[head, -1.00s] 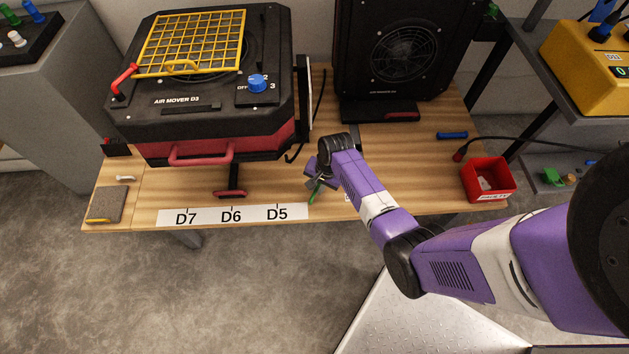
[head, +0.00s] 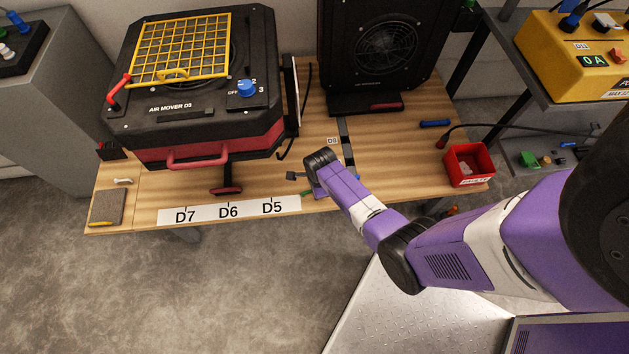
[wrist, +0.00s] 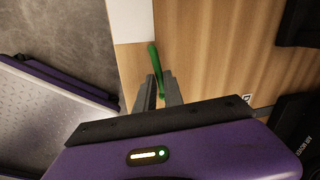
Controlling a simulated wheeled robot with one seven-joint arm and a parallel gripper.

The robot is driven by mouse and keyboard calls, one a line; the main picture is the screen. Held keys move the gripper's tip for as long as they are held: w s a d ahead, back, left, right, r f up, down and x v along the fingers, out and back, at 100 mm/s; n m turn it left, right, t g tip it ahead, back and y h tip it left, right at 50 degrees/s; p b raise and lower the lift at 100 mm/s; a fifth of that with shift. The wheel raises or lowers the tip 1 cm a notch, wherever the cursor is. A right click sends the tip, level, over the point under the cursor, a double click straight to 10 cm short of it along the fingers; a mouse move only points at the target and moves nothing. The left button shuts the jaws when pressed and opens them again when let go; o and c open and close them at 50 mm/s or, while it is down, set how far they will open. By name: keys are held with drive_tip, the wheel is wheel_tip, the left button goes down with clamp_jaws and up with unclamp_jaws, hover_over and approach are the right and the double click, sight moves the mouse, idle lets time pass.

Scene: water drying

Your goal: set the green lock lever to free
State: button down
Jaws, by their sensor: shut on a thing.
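The green lock lever (wrist: 154,58) shows in the wrist view as a slim green bar by the white label strip, its lower end between my fingers. My gripper (wrist: 159,82) is shut on that end. In the head view only a small bit of green (head: 306,193) shows beside my gripper, near the table's front edge and right of the D5 label. My wrist hides the rest of the lever and its mount. I cannot read any lock or free marking.
The black and red air mover (head: 200,110) with a yellow grille stands at left on the wooden table (head: 400,160). A dark fan unit (head: 385,55) stands behind. A red bin (head: 468,165) is at right. The labels D7, D6 and D5 (head: 230,210) line the front edge.

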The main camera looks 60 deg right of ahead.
drive_tip(key=shift+s+a+m, duration=0.25)
drive_tip(key=shift+a+m, duration=0.05)
drive_tip(key=shift+m, duration=0.7)
drive_tip(key=c, duration=1.5)
unclamp_jaws()
drive_tip(key=shift+o, duration=0.2)
wheel_tip(320, 180, up, 8)
drive_tip(key=a+p, duration=0.1)
drive_tip(key=p, duration=0.1)
drive_tip(key=shift+s+a+f, duration=0.15)
drive_tip(key=shift+s+f, duration=0.05)
drive_tip(key=shift+s, duration=0.25)
drive_tip(key=shift+s, duration=0.1)
